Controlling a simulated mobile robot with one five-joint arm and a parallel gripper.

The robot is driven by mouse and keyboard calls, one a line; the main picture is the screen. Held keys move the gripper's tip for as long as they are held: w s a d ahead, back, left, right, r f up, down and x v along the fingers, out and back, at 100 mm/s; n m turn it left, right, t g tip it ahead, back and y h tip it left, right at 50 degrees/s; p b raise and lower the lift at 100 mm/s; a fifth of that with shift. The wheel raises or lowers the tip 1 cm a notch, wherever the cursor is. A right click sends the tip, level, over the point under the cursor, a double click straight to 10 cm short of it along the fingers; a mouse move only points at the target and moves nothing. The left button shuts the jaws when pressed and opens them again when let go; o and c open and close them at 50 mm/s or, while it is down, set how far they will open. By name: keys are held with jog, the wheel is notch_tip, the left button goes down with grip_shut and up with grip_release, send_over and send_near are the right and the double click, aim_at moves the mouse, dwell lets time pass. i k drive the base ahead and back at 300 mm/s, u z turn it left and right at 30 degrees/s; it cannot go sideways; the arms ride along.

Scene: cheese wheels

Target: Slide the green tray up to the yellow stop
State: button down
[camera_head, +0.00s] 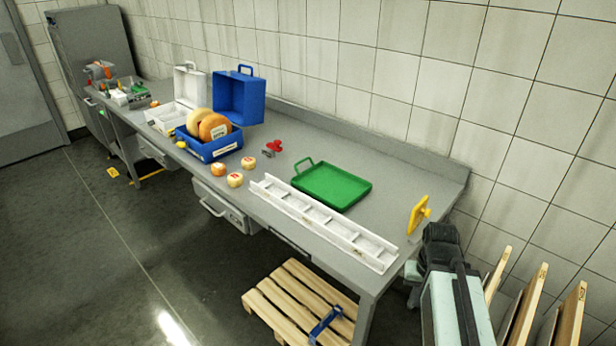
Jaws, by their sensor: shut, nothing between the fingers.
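The green tray (331,186) lies flat on the grey table, toward its right half, with its loop handle at the far left corner. The yellow stop (419,214) stands upright near the table's right end. A clear strip of tabletop separates the tray from the stop. My gripper (412,297) shows small and partly hidden at the lower right, beside my arm and off the table's right end. It is shut and empty, apart from both tray and stop.
A white divided rack (322,222) lies along the front edge before the tray. Small cheeses (235,180), a red-handled item (272,147) and a blue crate (209,148) with cheese wheels are left. The wall backs the table. Boards (527,305) lean at right; a pallet (296,301) lies below.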

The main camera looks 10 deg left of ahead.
aim_at(338, 190)
jog(key=k, duration=0.55)
jog(key=u, duration=0.75)
jog(key=i, duration=1.15)
jog(key=u, duration=1.2)
jog(key=i, duration=1.65)
jog(key=z, duration=0.15)
